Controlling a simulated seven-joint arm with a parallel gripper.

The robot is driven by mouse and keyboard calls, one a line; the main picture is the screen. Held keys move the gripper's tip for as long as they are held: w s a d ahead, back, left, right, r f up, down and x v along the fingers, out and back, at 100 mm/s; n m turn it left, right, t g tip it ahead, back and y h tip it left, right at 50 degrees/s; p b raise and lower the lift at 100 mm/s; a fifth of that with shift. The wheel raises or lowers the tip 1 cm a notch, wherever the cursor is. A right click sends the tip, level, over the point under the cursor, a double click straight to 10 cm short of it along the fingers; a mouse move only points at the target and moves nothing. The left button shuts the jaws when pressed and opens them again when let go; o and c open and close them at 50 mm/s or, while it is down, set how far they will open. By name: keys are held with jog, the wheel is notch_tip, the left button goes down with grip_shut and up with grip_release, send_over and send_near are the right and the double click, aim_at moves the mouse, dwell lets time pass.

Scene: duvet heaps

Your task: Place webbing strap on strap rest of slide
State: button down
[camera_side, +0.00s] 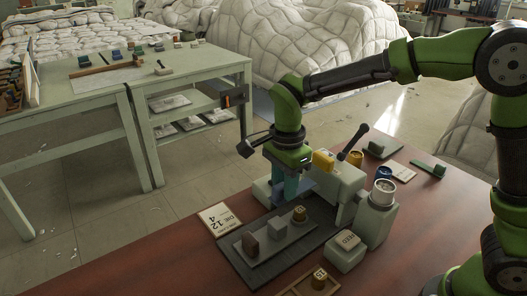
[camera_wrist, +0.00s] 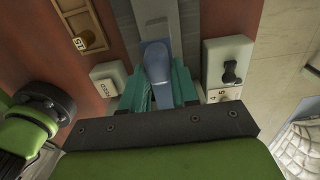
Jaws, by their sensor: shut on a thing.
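My gripper (camera_side: 291,196) points down over the grey machine on the red-brown table. In the wrist view its teal fingers (camera_wrist: 158,92) are closed around a smooth blue piece with a rounded end (camera_wrist: 158,62), which seems to be the webbing strap. A grey-blue band (camera_wrist: 155,14) runs on beyond it; I cannot tell whether it is the same piece. In the side view the fingers and machine hide most of the held piece. A long grey slide plate (camera_side: 262,256) lies on a dark base in front of the gripper. The strap rest cannot be told apart.
The plate carries a brown block (camera_side: 250,246), a grey block (camera_side: 278,229) and a dark yellow-marked piece (camera_side: 300,215). A date card (camera_side: 221,219) lies left.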

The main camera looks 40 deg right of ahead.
jog(key=shift+f, duration=3.55)
jog(key=shift+f, duration=0.15)
jog(key=c, duration=0.9)
grip_release()
jog(key=shift+o, duration=0.2)
